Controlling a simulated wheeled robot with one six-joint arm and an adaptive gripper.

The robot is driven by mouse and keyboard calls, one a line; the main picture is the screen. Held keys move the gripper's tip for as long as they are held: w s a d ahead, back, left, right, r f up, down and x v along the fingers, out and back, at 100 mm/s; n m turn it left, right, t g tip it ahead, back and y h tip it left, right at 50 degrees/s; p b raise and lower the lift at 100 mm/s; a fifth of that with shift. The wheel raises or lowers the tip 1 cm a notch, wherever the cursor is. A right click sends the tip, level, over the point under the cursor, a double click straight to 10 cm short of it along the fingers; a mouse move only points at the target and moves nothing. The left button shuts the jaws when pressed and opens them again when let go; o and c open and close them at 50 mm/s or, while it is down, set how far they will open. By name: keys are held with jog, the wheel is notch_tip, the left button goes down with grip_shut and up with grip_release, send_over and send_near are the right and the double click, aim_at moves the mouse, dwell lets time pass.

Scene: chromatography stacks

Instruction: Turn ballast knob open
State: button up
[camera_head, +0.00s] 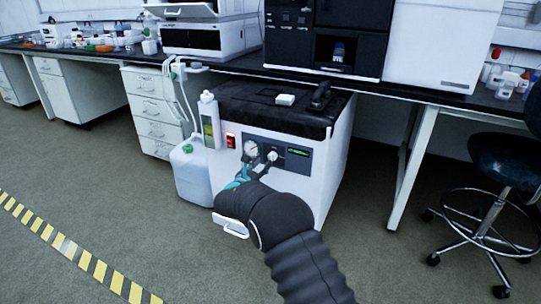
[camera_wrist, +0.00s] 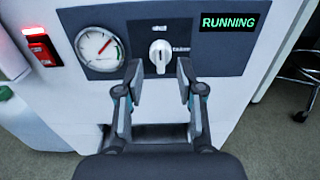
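The ballast knob (camera_wrist: 159,52) is a white knob on the dark front panel (camera_wrist: 112,16) of the white pump cabinet. In the wrist view its narrow grip points downward. It also shows in the head view (camera_head: 272,156), just beyond my gripper. My gripper (camera_wrist: 158,68) is open, with one finger on each side just below the knob. I see a gap between each finger and the knob, and nothing is held. In the head view my arm covers the cabinet's lower front, and the fingers (camera_head: 262,162) are small.
A round gauge (camera_wrist: 99,49) and a lit red switch (camera_wrist: 42,48) sit left of the knob. A green RUNNING display (camera_wrist: 229,22) is at right. A white jug (camera_head: 191,172) stands left of the cabinet, a stool (camera_head: 500,165) at right.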

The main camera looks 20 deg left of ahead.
aim_at(269, 156)
jog(key=w, duration=0.7)
jog(key=shift+w+d, duration=0.2)
jog(key=shift+d, duration=0.1)
grip_shut()
